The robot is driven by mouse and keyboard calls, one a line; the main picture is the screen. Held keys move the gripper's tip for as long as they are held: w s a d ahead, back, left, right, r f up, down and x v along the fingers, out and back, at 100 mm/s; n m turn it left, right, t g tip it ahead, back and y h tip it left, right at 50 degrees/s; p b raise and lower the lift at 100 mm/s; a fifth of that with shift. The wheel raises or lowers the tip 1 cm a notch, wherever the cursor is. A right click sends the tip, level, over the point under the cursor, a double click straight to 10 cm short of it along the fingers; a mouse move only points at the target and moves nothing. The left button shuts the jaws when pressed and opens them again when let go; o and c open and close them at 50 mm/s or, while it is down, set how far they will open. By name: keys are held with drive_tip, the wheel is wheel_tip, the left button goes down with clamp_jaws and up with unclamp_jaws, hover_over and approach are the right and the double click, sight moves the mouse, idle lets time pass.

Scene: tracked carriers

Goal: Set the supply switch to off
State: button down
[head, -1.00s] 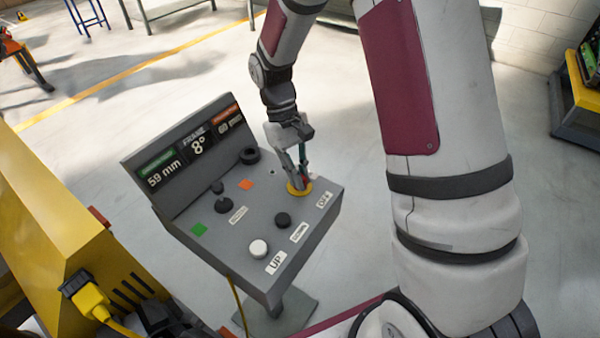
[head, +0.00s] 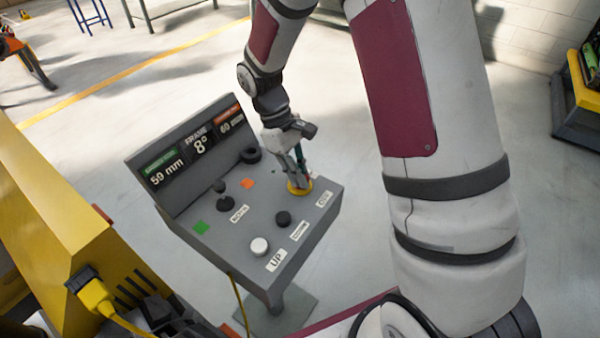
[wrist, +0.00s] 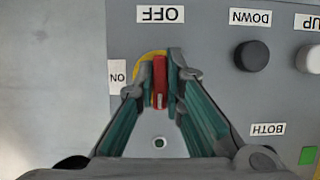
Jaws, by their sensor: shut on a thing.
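The supply switch is a red handle (wrist: 160,82) on a round yellow plate (wrist: 145,64), on the sloping top of a grey console (head: 318,215). In the wrist view the handle stands upright in the picture, in line with the upside-down OFF label (wrist: 160,14) above it. The ON label (wrist: 117,77) is to its left. My gripper (wrist: 160,88) has its fingers on both sides of the handle and is shut on it. In the head view my gripper (head: 298,184) reaches down to the yellow plate, and its fingers mostly hide the handle.
The console also bears a black button (head: 283,218), a white button (head: 260,246) and a small black lever (head: 225,203). Its display panel (head: 193,155) rises at the back. A yellow machine (head: 60,220) stands at the left. Open floor lies behind the console.

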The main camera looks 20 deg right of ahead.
drive_tip(key=shift+w+r, duration=0.1)
drive_tip(key=c, duration=1.7)
unclamp_jaws()
drive_tip(key=v, duration=1.2)
drive_tip(key=shift+d, duration=0.1)
drive_tip(key=shift+r, duration=0.1)
